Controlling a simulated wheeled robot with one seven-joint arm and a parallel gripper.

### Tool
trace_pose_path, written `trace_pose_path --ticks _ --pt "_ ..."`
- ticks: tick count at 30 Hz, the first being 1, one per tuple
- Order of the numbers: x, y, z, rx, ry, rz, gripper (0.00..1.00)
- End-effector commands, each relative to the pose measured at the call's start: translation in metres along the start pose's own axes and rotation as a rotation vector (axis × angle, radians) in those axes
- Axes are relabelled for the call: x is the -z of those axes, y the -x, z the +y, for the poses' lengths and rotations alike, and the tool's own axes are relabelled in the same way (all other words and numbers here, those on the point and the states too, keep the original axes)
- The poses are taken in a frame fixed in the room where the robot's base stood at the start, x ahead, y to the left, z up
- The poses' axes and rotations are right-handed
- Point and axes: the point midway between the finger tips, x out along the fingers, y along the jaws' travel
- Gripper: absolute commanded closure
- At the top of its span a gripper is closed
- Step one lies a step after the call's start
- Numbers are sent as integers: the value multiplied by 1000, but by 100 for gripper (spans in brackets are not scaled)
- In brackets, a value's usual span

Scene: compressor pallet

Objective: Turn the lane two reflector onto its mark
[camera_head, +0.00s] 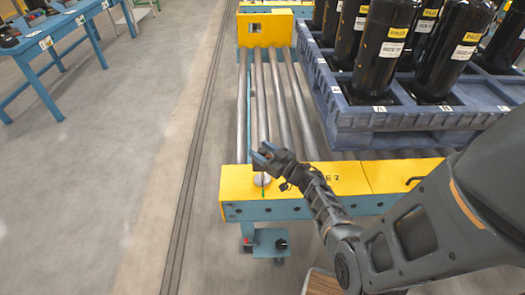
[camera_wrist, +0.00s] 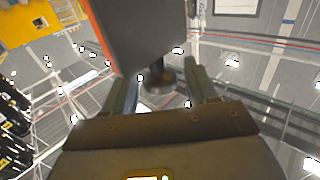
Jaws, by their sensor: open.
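The yellow end cover (camera_head: 340,179) of the roller lane carries lettering ending in "E 2", partly hidden by my arm. A pale round disc (camera_head: 261,180), which looks like the reflector's base, sits near its left end. A thin green mark (camera_head: 263,191) shows at the disc's front. My gripper (camera_head: 262,154) is just above and behind the disc and hides part of it. In the wrist view, my open gripper (camera_wrist: 161,88) has a dark grey plate (camera_wrist: 143,32) with an orange edge, apparently the reflector, just beyond and between its fingers. Contact cannot be told.
A blue pallet (camera_head: 400,119) with several black compressors (camera_head: 383,45) stands on the rollers at right. A yellow box (camera_head: 265,28) is at the lane's far end. A blue workbench (camera_head: 50,40) stands at upper left. The floor (camera_head: 110,190) left of the lane is clear.

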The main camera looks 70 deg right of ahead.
Motion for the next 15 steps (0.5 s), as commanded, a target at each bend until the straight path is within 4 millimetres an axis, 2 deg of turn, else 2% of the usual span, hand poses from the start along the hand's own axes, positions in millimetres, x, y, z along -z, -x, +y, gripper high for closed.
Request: trace_pose_path --ticks 15 --pt "0 70 0 -1 0 0 43"
